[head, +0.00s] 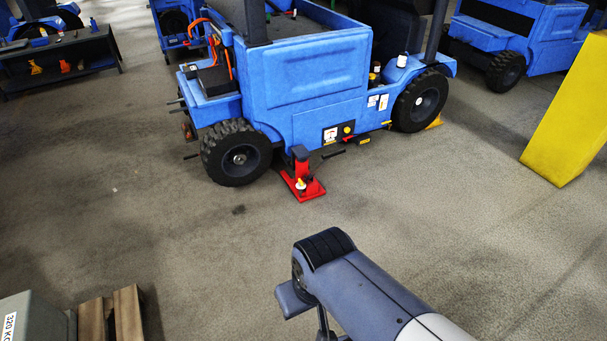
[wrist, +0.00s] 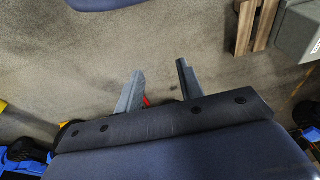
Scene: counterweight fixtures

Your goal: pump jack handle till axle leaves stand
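A red jack (head: 301,182) with a flat base and a dark upright part stands on the floor beside the blue vehicle (head: 310,85), just right of its near left wheel (head: 238,153). A short dark bar (head: 333,153) shows beside it; I cannot tell whether it is the jack handle. The axle and any stand beneath it are hidden or too small to make out. My gripper (wrist: 160,68) is open and empty, its two fingers apart over bare floor. In the head view my arm is in the foreground, well short of the jack. A small red patch (wrist: 146,101) shows between the fingers.
A yellow block (head: 570,115) stands at the right. A wooden pallet (head: 128,315) with a grey weight (head: 38,318) is at the lower left. A small yellow chock (head: 434,123) sits by the right wheel. Other blue vehicles stand behind. The floor before the jack is clear.

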